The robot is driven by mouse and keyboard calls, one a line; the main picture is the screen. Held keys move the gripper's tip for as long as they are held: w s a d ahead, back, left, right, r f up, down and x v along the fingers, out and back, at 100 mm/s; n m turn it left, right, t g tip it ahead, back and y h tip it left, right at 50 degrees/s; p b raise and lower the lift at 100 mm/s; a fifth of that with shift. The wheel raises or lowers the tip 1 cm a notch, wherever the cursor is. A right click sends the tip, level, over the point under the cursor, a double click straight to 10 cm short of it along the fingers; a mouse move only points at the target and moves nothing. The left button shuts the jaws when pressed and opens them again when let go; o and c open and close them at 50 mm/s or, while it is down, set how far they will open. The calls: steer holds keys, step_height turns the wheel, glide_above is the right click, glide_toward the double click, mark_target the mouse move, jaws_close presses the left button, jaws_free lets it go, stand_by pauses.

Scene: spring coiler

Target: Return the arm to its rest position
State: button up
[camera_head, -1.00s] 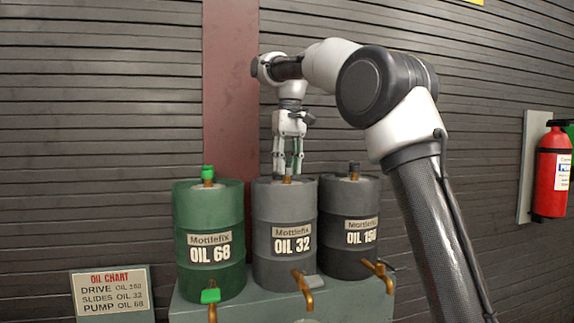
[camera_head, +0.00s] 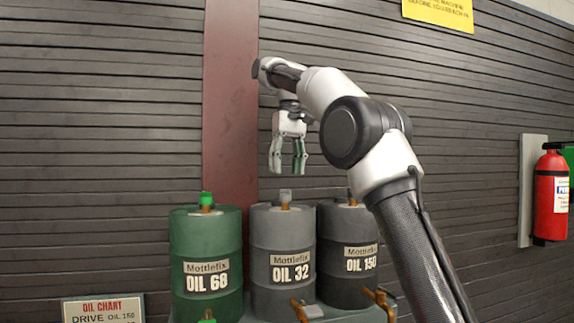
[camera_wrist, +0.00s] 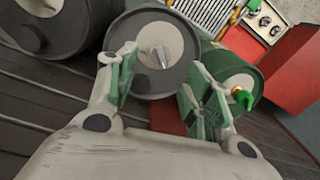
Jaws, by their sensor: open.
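My gripper (camera_head: 288,163) is open and empty, pointing down above the grey OIL 32 drum (camera_head: 282,240). There is a clear gap between its fingertips and the grey cap (camera_head: 285,196) on that drum. In the wrist view, my gripper (camera_wrist: 160,85) has its two green-padded fingers spread wide. The lid of the grey drum (camera_wrist: 135,50) shows beyond and between them. My arm reaches up from the lower right, bends at the elbow and extends left to the wrist.
The green OIL 68 drum (camera_head: 205,260) stands left and the dark OIL 150 drum (camera_head: 345,248) right. A slatted wall (camera_head: 100,130) is behind. A fire extinguisher (camera_head: 551,195) hangs at far right. An oil chart sign (camera_head: 103,309) is at lower left.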

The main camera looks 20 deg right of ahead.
steer(key=shift+r, duration=0.3)
steer(key=shift+d, duration=0.1)
steer(key=s+d+f+t, duration=0.1)
steer(key=s+d, duration=0.4)
steer(key=s, duration=0.3)
steer(key=s+d+f+m+t, duration=0.1)
steer(key=s+d+f, duration=0.3)
steer(key=s+f, duration=0.8)
steer(key=s+d+f+m+t, duration=0.1)
steer(key=s+d+f, duration=0.4)
steer(key=s+f, duration=0.7)
steer(key=shift+s+d+f+t+h, duration=0.15)
steer(key=shift+s+f+t+h, duration=0.2)
steer(key=shift+f+t, duration=0.3)
